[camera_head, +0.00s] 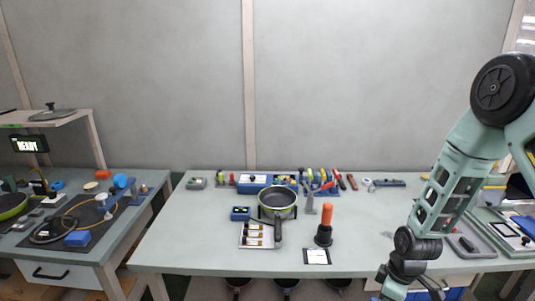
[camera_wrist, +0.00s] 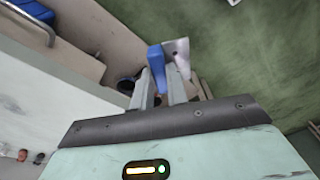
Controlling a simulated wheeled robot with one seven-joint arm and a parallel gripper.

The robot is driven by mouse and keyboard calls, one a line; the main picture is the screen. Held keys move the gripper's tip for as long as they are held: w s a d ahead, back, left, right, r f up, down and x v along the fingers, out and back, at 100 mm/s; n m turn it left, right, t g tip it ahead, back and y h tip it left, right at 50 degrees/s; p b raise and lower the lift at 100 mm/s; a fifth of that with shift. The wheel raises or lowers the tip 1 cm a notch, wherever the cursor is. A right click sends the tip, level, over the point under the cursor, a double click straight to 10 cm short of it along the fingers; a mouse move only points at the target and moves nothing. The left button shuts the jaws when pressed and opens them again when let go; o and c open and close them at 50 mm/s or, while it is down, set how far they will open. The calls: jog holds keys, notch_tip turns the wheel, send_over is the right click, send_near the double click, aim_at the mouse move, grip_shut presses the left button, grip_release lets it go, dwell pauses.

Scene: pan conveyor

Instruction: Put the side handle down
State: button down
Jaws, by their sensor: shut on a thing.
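My gripper (camera_wrist: 167,88) points up the wrist view with its two fingers close together, shut on a small piece. At the tips are a blue part (camera_wrist: 157,66) and a pale grey part with a small hole (camera_wrist: 178,56); I take the held piece to be the side handle, but its outline is unclear. In the head view my arm hangs at the lower right, by the table's front edge. The fingertips are cut off by the bottom of that view. A green-rimmed pan (camera_head: 277,196) with a dark long handle (camera_head: 278,232) stands mid-table.
The long table (camera_head: 180,245) has free room at front left and right of the orange-handled tool (camera_head: 326,222). A tray with several small parts (camera_head: 250,236) lies by the pan. Tools line the back edge. A grey tray (camera_head: 472,242) is at right. A side table (camera_head: 85,264) stands left.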

jog(key=m, duration=0.5)
jog(key=shift+s+d+r, duration=0.25)
jog(key=shift+r, duration=0.05)
jog(key=m, duration=0.2)
jog(key=d+m+h, duration=0.1)
jog(key=m, duration=0.3)
jog(key=shift+s+d+r+t+b, duration=0.15)
jog(key=shift+s+r+t+b, duration=0.2)
jog(key=shift+r+t, duration=0.05)
